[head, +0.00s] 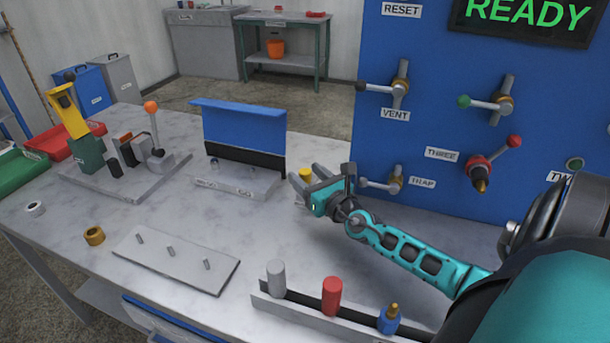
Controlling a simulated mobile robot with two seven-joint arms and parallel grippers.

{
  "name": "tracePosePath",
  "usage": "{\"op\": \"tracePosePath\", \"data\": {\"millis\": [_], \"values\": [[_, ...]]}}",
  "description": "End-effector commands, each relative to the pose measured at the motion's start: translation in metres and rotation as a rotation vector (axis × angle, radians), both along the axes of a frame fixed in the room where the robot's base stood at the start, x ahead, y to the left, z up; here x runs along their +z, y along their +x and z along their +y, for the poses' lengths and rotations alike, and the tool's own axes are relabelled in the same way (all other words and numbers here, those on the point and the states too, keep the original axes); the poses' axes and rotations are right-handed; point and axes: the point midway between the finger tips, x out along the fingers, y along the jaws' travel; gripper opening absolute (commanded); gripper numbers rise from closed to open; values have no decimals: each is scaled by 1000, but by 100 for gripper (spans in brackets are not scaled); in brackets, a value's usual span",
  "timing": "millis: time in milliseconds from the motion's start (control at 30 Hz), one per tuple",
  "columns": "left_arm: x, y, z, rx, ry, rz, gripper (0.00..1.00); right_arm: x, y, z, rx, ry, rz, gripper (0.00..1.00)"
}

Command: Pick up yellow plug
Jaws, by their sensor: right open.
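The yellow plug (306,173) stands on the bench just right of the blue-backed stand; only its yellow top shows clearly. My right gripper (304,177) reaches in from the right, with its fingers pointing away to the left and back. The jaws are open, and the plug's top shows between the fingertips. I cannot tell whether either finger touches it. The plug's lower part is mostly hidden by the gripper. My left gripper is not in view.
The blue panel (430,125) with levers and valves rises close behind my right arm. A front rack holds a grey plug (276,278), a red plug (332,295) and a blue fitting (389,318). The blue-backed stand (243,135) is close left.

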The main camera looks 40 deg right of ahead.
Motion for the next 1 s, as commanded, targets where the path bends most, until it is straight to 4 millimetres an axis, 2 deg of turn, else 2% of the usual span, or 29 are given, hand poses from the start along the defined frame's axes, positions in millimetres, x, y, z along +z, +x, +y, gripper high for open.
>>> {"op": "tracePosePath", "data": {"millis": [133,433,1000], "values": [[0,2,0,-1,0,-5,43,-1,13,-2,1,0,1,60],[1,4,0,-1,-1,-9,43,-1,16,-2,1,0,2,60],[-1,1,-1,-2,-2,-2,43,-1,16,-2,1,0,1,6]]}}
